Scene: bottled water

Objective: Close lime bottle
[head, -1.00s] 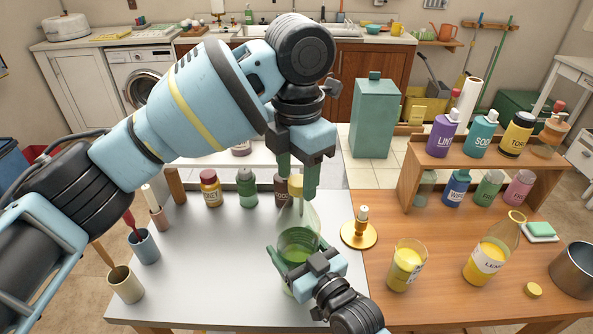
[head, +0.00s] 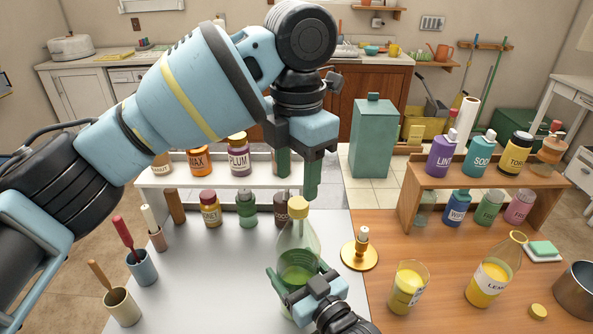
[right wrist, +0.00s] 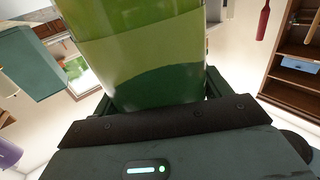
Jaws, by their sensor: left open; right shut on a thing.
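The lime bottle (head: 297,262) is clear with green liquid in its lower part and stands roughly upright. A yellow cap (head: 298,207) sits on top of its neck. My right gripper (head: 297,287) is shut around the bottle's lower body; the right wrist view shows the green bottle (right wrist: 150,60) close up between the fingers. My left gripper (head: 298,175) points down, open and empty, just above the cap. Whether the cap is tight cannot be seen.
A brass candle holder (head: 359,254) stands right of the bottle. A yellow glass (head: 407,287), the lemon bottle (head: 490,275) and a loose yellow cap (head: 538,311) are on the wooden side. Small jars (head: 210,208) line the back. The grey tabletop (head: 210,275) left of the bottle is clear.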

